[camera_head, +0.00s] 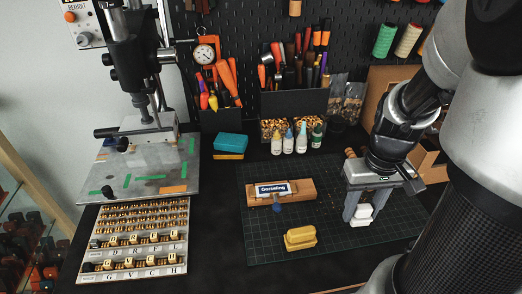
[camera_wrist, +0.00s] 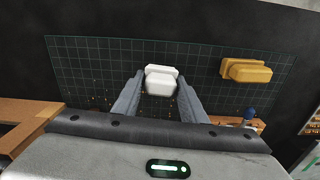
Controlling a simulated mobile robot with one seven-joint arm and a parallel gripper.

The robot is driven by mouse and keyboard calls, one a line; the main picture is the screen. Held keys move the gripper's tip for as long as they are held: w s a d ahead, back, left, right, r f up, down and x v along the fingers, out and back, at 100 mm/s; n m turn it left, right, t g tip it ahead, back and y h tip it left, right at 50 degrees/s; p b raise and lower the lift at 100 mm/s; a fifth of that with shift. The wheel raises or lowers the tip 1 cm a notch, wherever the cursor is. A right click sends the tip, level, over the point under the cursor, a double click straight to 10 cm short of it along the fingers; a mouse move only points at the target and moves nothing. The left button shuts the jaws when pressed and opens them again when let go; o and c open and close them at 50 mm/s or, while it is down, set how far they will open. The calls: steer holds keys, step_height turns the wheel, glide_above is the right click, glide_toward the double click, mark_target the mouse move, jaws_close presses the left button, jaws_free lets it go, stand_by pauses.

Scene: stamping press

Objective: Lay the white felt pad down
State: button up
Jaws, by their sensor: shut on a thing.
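The white felt pad (camera_head: 362,214) is a small white stepped block between the two grey fingers of my gripper (camera_head: 361,209), at the right part of the green cutting mat (camera_head: 262,243). In the wrist view the pad (camera_wrist: 160,80) sits between the fingertips of my gripper (camera_wrist: 160,92), which is shut on it. The fingers point down. I cannot tell whether the pad touches the mat.
A yellow block (camera_head: 300,238) lies on the mat left of my gripper. A wooden block with a label plate (camera_head: 280,193) lies behind it. Letter trays (camera_head: 135,240) and the stamping press (camera_head: 140,120) stand at left. The mat's front middle is clear.

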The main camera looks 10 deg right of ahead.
steer(key=shift+f+b, duration=1.15)
steer(key=shift+f, duration=0.3)
steer(key=o, duration=1.1)
steer(key=shift+r, duration=0.1)
step_height(320, 180, up, 18)
steer(key=p, duration=0.4)
steer(key=shift+f, duration=0.25)
steer(key=a+r+t+p, duration=0.2)
steer(key=a+r+p, duration=0.1)
steer(key=a+r, duration=0.1)
steer(key=s+a+r+t+p, duration=0.1)
steer(key=a+r+p, duration=0.3)
steer(key=a+r, duration=0.1)
steer(key=s+a+r+t+p, duration=0.1)
steer(key=a+r+t+p, duration=0.1)
steer(key=a+r, duration=0.3)
steer(key=shift+s+a+n+t+p, duration=0.3)
steer(key=shift+a+n+p, duration=0.1)
steer(key=shift+p, duration=0.5)
